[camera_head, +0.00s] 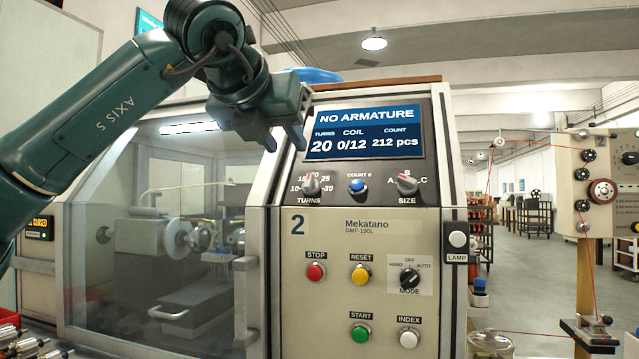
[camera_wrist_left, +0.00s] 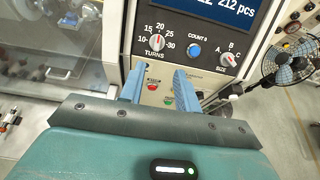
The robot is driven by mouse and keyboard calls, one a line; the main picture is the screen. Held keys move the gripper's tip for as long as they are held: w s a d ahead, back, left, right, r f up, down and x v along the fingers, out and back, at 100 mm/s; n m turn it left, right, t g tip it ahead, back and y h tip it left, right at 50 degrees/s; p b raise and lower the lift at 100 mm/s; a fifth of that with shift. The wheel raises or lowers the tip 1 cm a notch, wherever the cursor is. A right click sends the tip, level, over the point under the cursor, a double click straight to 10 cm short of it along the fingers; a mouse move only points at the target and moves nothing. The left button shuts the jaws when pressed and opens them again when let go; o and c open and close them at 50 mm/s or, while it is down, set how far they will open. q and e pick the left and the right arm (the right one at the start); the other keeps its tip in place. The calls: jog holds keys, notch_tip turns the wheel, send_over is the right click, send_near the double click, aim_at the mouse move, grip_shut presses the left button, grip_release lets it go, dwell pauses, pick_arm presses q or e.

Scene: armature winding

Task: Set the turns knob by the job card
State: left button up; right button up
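The turns knob (camera_head: 310,185) is a small grey knob at the left of the dark panel, with marks from 10 to 30 around it. It also shows in the left wrist view (camera_wrist_left: 156,43), with its pointer near the top of the scale. The display (camera_head: 365,132) above reads TURNS 20, COIL 0/12 and "NO ARMATURE". My left gripper (camera_head: 286,145) is open and empty, in front of the machine, above and left of the knob. In the left wrist view its blue fingers (camera_wrist_left: 160,82) stand apart below the knob, touching nothing. My right gripper is not in view. I see no readable job card.
A blue count button (camera_head: 357,186) and the size knob (camera_head: 407,183) sit right of the turns knob. Stop (camera_head: 316,272), reset, start and index buttons and the mode knob (camera_head: 410,278) are below. A clear guard (camera_head: 160,240) covers the left side.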

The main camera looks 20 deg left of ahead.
aim_at(308, 177)
pick_arm(q)
jog(key=p+x, duration=0.1)
jog(key=x, duration=0.3)
jog(key=p+x, duration=0.1)
jog(key=x, duration=0.2)
jog(key=p+x, duration=0.1)
jog(key=x, duration=0.3)
jog(key=shift+w+a+r, duration=0.15)
jog(key=shift+w+a, duration=0.15)
jog(key=shift+w, duration=0.15)
jog(key=shift+w+f, duration=0.2)
jog(key=shift+w, duration=0.2)
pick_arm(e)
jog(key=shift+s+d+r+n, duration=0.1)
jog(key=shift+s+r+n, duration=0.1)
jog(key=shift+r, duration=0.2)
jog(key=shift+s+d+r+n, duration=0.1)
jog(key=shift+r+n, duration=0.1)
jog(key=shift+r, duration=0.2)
pick_arm(q)
jog(key=c, duration=0.6)
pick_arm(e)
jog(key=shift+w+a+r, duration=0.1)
